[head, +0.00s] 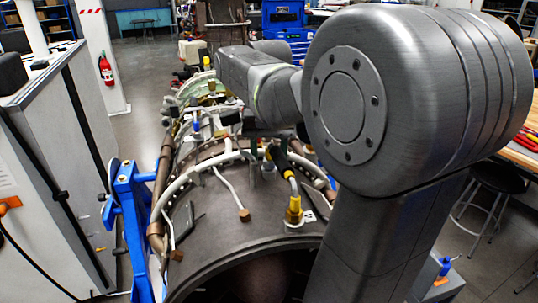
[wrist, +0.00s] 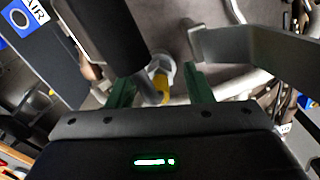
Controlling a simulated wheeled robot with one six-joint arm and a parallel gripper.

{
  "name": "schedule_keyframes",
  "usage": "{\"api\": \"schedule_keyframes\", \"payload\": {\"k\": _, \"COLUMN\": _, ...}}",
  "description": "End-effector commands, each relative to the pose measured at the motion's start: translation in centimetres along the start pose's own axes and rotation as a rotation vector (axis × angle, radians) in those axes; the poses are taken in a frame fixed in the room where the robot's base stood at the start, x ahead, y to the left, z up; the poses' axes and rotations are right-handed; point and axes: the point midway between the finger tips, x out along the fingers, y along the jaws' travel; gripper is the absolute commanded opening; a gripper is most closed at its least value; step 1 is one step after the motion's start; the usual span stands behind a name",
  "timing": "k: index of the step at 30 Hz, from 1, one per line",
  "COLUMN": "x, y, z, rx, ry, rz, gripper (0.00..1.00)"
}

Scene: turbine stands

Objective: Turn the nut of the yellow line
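The yellow-marked line (head: 294,209) rises from the turbine casing in the head view, with a yellow fitting at its lower end. In the wrist view a silver nut (wrist: 160,66) with a yellow sleeve (wrist: 162,84) beside it shows between my two green fingers. My gripper (wrist: 161,80) is open, with a visible gap between each finger and the nut. I cannot tell whether the fingertips are level with the nut in depth.
The turbine casing (head: 235,228) fills the middle, with pipes and brackets close around my gripper. A blue stand (head: 130,215) is at its left, beside a grey cabinet (head: 50,170). A stool (head: 495,185) is at the right. In the wrist view a grey bracket (wrist: 245,45) lies close to the right finger.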

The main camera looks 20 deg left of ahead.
Motion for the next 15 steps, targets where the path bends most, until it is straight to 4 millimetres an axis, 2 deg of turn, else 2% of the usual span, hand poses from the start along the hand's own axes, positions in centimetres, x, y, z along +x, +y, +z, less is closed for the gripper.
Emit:
{"api": "schedule_keyframes", "payload": {"k": 8, "x": -0.7, "y": 0.0, "z": 0.0, "rx": 0.000, "ry": 0.000, "rz": 0.000, "gripper": 0.46}}
{"api": "schedule_keyframes", "payload": {"k": 11, "x": -2.1, "y": 0.0, "z": -0.1, "rx": 0.000, "ry": 0.003, "rz": -0.002, "gripper": 0.46}}
{"api": "schedule_keyframes", "payload": {"k": 15, "x": -5.1, "y": 0.0, "z": -0.1, "rx": 0.000, "ry": 0.004, "rz": -0.002, "gripper": 0.46}}
